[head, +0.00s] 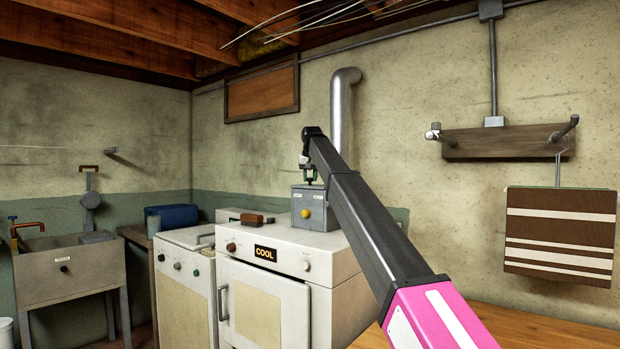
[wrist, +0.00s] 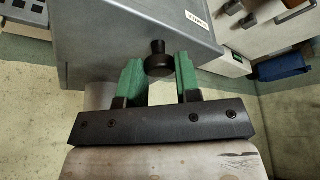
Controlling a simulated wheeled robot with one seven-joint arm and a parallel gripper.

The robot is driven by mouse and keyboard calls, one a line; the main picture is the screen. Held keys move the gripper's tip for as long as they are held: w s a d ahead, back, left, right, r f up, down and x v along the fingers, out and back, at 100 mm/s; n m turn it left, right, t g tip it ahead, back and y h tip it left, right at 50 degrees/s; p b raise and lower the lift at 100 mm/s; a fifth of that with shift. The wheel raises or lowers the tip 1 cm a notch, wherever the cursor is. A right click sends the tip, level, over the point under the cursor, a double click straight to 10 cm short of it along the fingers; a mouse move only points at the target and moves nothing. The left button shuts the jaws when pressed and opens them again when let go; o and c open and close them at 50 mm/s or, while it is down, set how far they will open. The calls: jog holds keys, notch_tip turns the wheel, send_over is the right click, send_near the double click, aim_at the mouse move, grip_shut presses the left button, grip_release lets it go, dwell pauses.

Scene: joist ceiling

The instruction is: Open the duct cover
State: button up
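A grey box (head: 314,208) with a yellow knob on its front stands on the white appliance, against a silver duct pipe; I take it to be the duct box with the cover. My gripper (head: 311,181) is just over its top. In the wrist view the box's grey surface (wrist: 130,32) bears a small label and a black knob (wrist: 158,62). The green fingers of my gripper (wrist: 160,78) stand on either side of this knob, close to it. Whether they press on it cannot be told.
The silver pipe (head: 343,110) rises behind the box. A brown block (head: 251,219) lies beside the box on the white appliance (head: 285,268), whose display reads COOL. A sink (head: 65,270) stands at left. A striped towel (head: 560,235) hangs from a wall rack at right.

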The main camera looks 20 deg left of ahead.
grip_shut()
